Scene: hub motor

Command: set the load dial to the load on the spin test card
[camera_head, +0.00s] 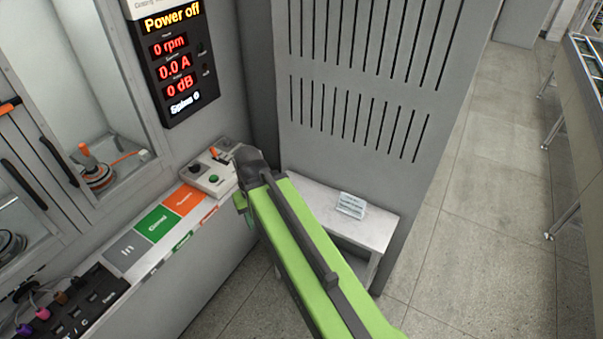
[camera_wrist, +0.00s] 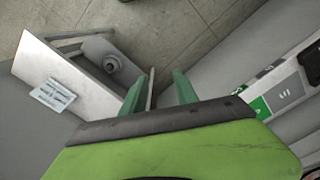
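A small control box (camera_head: 210,174) sits at the end of the bench ledge in the head view. It carries a black knob (camera_head: 195,168), which may be the load dial, a green button (camera_head: 213,179) and an orange lever. The knob's setting is too small to read. A small white card (camera_head: 351,205), probably the spin test card, stands on a low white table; it also shows in the wrist view (camera_wrist: 53,96). Its print is unreadable. My gripper (camera_wrist: 158,90) is open and empty, its green fingers apart. In the head view its end is beside the box, partly hidden by my arm.
A display (camera_head: 172,60) above the box reads "Power off", 0 rpm, 0.0 A and 0 dB. Coloured panels (camera_head: 155,222) lie along the ledge. A slotted grey cabinet (camera_head: 365,80) stands behind the low table (camera_head: 375,232).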

